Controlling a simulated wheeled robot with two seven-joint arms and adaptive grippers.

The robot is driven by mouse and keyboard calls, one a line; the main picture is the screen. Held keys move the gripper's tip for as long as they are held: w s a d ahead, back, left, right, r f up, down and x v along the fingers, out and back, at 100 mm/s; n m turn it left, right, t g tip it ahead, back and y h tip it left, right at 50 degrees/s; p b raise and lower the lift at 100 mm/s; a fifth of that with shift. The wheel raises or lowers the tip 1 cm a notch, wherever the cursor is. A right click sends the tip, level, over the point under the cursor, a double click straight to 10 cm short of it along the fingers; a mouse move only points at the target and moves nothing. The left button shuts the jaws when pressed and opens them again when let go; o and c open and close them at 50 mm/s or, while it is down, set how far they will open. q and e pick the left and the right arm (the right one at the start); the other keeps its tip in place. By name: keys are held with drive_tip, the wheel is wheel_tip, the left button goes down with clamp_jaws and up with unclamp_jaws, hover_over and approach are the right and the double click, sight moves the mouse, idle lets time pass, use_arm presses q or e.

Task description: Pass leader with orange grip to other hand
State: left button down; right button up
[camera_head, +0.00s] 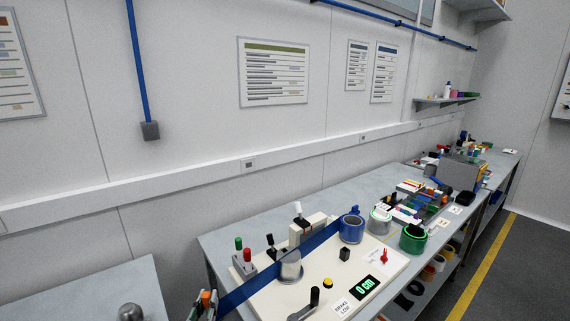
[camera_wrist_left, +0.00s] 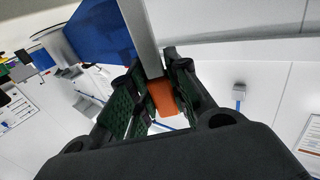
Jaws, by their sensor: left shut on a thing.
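The leader's orange grip (camera_wrist_left: 163,97) is between the green-padded fingers of my left gripper (camera_wrist_left: 152,100), which is shut on it. A pale grey bar (camera_wrist_left: 140,35) extends from the grip, with a blue band (camera_wrist_left: 98,32) beside it. In the head view my left gripper (camera_head: 204,302) is at the bottom edge, left of the bench device, partly cut off. The blue band (camera_head: 245,287) runs from it, past a metal roller (camera_head: 291,266), up toward the blue roll (camera_head: 351,228). My right gripper is not in view.
The cream device panel (camera_head: 300,296) carries a green display (camera_head: 366,287), knobs, a black crank and green and red buttons. A green roll (camera_head: 413,238) stands at its right. Cluttered parts lie farther along the bench. A gap separates this bench from a grey surface (camera_head: 95,292) at lower left.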

use_arm(q)
drive_tip(key=shift+r, duration=0.1)
idle(0.6)
drive_tip(key=s+d+r+m+g+h, duration=0.2)
drive_tip(key=d+r+m+h, duration=0.2)
drive_tip(key=d+r, duration=0.3)
drive_tip(key=s+d+r+m+g+h, duration=0.2)
drive_tip(key=s+d+r+m+h, duration=0.1)
drive_tip(key=d+r+h, duration=0.4)
drive_tip(key=shift+s+d+r+m+h, duration=0.35)
drive_tip(key=shift+d+r+m, duration=0.15)
drive_tip(key=shift+r, duration=0.3)
idle(0.9)
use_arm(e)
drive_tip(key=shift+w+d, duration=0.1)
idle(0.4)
